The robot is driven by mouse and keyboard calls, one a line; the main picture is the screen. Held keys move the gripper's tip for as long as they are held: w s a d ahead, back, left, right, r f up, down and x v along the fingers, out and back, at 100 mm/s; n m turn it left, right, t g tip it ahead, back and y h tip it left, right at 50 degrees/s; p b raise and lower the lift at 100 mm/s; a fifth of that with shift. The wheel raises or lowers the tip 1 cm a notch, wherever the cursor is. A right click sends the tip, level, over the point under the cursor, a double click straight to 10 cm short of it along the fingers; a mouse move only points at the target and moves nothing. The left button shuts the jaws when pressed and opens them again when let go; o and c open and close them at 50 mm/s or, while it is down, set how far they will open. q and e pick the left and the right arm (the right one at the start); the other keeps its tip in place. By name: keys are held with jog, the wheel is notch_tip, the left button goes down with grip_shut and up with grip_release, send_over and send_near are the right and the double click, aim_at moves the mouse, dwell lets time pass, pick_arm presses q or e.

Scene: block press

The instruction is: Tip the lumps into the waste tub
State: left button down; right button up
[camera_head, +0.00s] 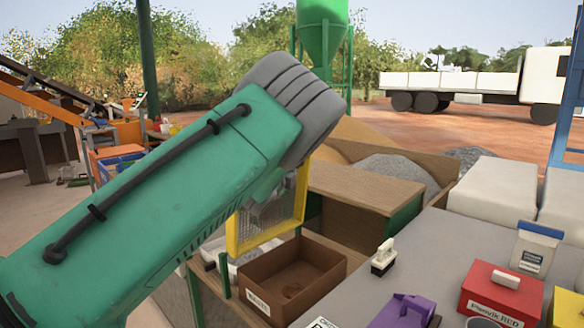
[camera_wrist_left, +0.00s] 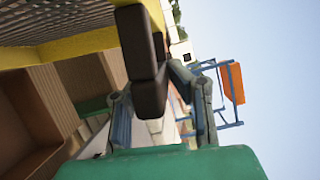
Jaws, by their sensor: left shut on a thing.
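A yellow-framed sieve (camera_head: 235,232) with a mesh stands steeply tilted above and behind the brown waste tub (camera_head: 322,281). My left gripper (camera_head: 264,196) is shut on the sieve, near its upper left side, and partly hidden by my green arm. In the left wrist view the dark finger pads (camera_wrist_left: 150,62) are close together by the sieve's yellow frame (camera_wrist_left: 85,44). The tub bears a white label on its front. A dark patch shows on its floor; I cannot tell whether it is a lump. No lumps show on the mesh. My right gripper is out of view.
A wooden box (camera_head: 366,188) stands behind the tub. The grey table (camera_head: 440,250) at right holds a white-handled stamp (camera_head: 384,258), a purple item (camera_head: 403,312), a red box (camera_head: 502,292) and a white bag (camera_head: 536,248). Bare table lies between them.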

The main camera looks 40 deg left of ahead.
pick_arm(q)
jog(key=shift+w+a+r, duration=0.1)
jog(key=shift+a+r, duration=0.25)
jog(key=c, duration=1.5)
grip_release()
jog(key=shift+a+f, duration=0.2)
jog(key=shift+a, duration=0.25)
jog(key=shift+c, duration=0.2)
jog(key=shift+d+r, duration=0.1)
jog(key=shift+d, duration=0.6)
jog(key=a+v, duration=0.1)
jog(key=v, duration=1)
jog(key=shift+s+f, duration=0.35)
jog(key=shift+s, duration=0.05)
jog(key=shift+d+r, duration=0.1)
jog(key=shift+d, duration=0.3)
jog(key=shift+a, duration=0.15)
